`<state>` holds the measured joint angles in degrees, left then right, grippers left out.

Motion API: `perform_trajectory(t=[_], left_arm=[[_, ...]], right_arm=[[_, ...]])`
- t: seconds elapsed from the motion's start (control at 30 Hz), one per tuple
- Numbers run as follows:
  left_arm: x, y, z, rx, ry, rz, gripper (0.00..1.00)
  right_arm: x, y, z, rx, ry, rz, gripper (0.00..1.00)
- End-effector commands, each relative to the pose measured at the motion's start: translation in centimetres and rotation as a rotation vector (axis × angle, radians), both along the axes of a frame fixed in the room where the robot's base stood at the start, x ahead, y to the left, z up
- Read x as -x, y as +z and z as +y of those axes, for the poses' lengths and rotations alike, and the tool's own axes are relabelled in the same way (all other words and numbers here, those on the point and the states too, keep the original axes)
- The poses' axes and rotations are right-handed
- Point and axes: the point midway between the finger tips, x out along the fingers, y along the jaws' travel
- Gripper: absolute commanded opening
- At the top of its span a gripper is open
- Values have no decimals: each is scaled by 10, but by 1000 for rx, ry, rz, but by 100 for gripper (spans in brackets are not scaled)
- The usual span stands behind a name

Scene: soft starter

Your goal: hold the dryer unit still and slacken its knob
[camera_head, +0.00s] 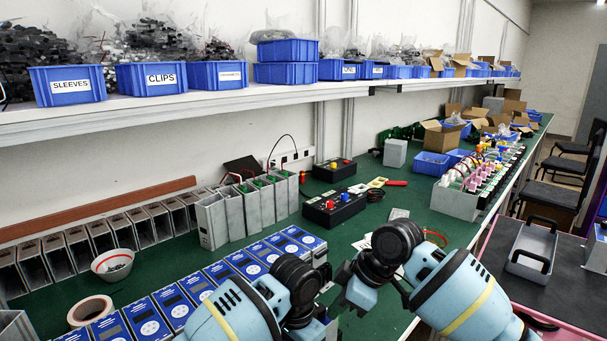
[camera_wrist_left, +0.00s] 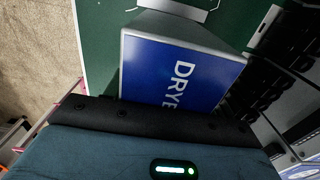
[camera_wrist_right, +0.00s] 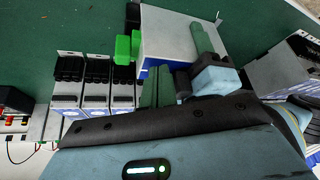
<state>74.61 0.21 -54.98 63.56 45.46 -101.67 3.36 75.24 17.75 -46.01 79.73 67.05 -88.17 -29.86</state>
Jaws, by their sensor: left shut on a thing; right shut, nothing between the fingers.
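The dryer unit is a grey box with a blue front lettered "DRYE" (camera_wrist_left: 180,72), close in the left wrist view. In the right wrist view its pale casing (camera_wrist_right: 170,32) stands with green terminals at its left. A dark green finger of my left gripper (camera_wrist_right: 205,42) lies against the casing there; the left gripper is shut on the unit. My right gripper (camera_wrist_right: 161,80) is shut and empty, its fingertips close to the unit's blue edge; I cannot tell if they touch. It also shows in the head view (camera_head: 345,284). The knob is hidden, and my arms cover the unit in the head view.
A row of blue-faced units (camera_head: 198,288) runs along the green bench, with grey housings (camera_head: 245,208) behind. A white bowl (camera_head: 112,264) and tape roll (camera_head: 90,310) are at left. Black control boxes (camera_head: 334,207) stand behind my grippers. Blue bins line the shelf above.

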Motion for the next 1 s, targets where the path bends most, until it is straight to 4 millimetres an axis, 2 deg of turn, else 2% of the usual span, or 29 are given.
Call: perform_trajectory(t=[1.0], left_arm=[[1, 1, -3, 4, -7, -1, 15]], right_arm=[[-10, 1, 2, -4, 1, -3, 0]])
